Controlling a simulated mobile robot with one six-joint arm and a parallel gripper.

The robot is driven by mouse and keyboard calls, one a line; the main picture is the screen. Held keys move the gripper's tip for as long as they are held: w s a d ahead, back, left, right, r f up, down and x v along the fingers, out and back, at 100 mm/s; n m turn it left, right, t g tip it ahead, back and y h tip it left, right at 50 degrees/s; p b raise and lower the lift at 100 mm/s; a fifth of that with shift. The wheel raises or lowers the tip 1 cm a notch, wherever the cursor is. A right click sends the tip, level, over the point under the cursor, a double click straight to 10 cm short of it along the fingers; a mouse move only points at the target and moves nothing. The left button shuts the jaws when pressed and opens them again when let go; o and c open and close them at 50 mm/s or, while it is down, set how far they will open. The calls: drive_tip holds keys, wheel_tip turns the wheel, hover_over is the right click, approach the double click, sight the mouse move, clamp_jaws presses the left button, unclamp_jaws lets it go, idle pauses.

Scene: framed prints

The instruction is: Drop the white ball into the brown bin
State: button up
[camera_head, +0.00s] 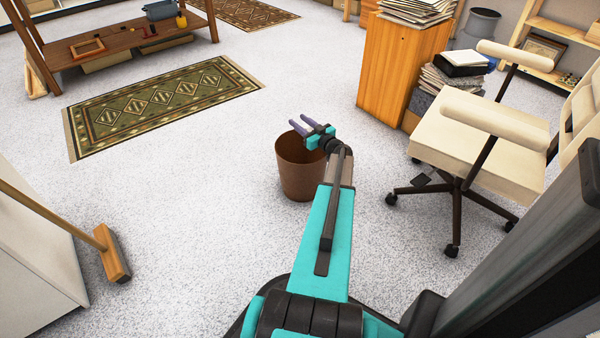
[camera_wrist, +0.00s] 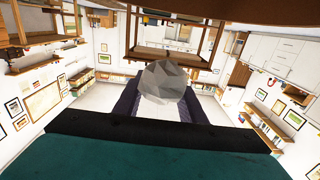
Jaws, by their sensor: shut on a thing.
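The brown bin (camera_head: 299,175) stands upright on the carpet in the middle of the head view, with its open top facing up. My gripper (camera_head: 298,122) is at the bin's top, over its far rim in the picture. In the wrist view a pale, faceted ball (camera_wrist: 164,81), the white ball, sits between the two purple fingers (camera_wrist: 130,100), which are shut on it. My wrist hides part of the bin's right rim.
A cream office chair (camera_head: 480,150) and an orange wooden cabinet (camera_head: 390,65) stand to the right. A patterned rug (camera_head: 165,103) and a low wooden table (camera_head: 130,42) are at the upper left. A broom (camera_head: 112,255) is at the left. Carpet around the bin is clear.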

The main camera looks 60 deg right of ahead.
drive_tip(key=shift+f+b, duration=0.9)
drive_tip(key=shift+f, duration=0.05)
drive_tip(key=o, duration=1.1)
drive_tip(key=shift+p+v, duration=2.45)
drive_tip(key=shift+v, duration=4.45)
